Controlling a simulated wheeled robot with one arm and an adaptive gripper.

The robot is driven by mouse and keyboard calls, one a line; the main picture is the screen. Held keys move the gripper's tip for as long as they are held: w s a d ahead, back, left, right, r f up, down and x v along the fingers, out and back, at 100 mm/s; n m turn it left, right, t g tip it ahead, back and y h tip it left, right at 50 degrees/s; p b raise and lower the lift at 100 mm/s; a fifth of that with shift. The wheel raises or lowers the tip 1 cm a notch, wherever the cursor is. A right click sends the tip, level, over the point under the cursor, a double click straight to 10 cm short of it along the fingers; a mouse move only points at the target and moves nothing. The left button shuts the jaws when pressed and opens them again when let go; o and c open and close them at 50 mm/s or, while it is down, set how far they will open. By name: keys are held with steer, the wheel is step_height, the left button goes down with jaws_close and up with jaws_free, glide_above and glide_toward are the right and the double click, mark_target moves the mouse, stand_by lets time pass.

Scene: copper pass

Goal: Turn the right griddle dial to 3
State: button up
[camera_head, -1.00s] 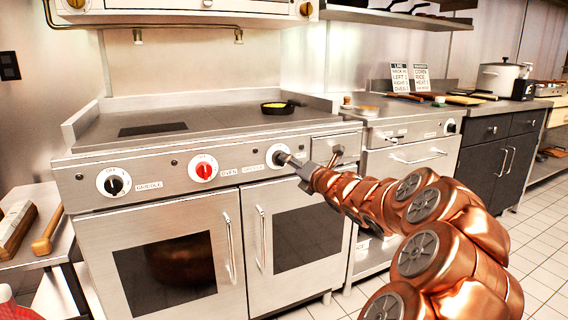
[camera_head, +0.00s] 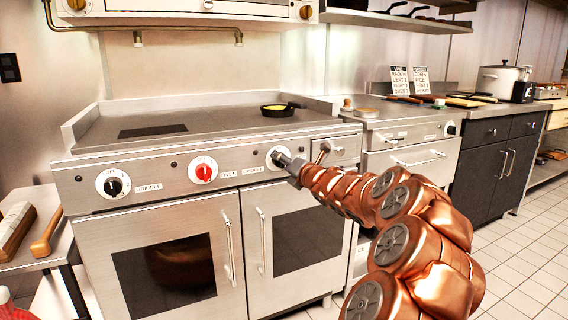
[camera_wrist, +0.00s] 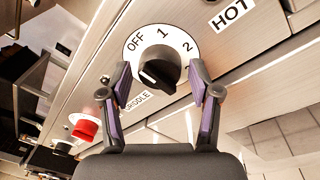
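The right griddle dial (camera_head: 273,153) is a white round plate with a black knob on the stove's front panel. It fills the upper middle of the wrist view (camera_wrist: 160,72), where OFF, 1 and 2 are readable and the rest of the scale is partly hidden. The knob's bar lies slanted; its exact setting is hard to read. My gripper (camera_wrist: 160,88) is open, one finger on each side of the knob, with visible gaps. In the head view my gripper (camera_head: 291,164) is at the dial and covers part of it.
The red oven dial (camera_head: 204,171) and left griddle dial (camera_head: 114,184) sit further left on the panel. A GRIDDLE label (camera_wrist: 138,100) is beside the dial. Oven door handles (camera_head: 261,240) stick out below. A small black pan (camera_head: 277,109) rests on the griddle top.

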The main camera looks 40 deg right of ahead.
steer(key=c, duration=0.9)
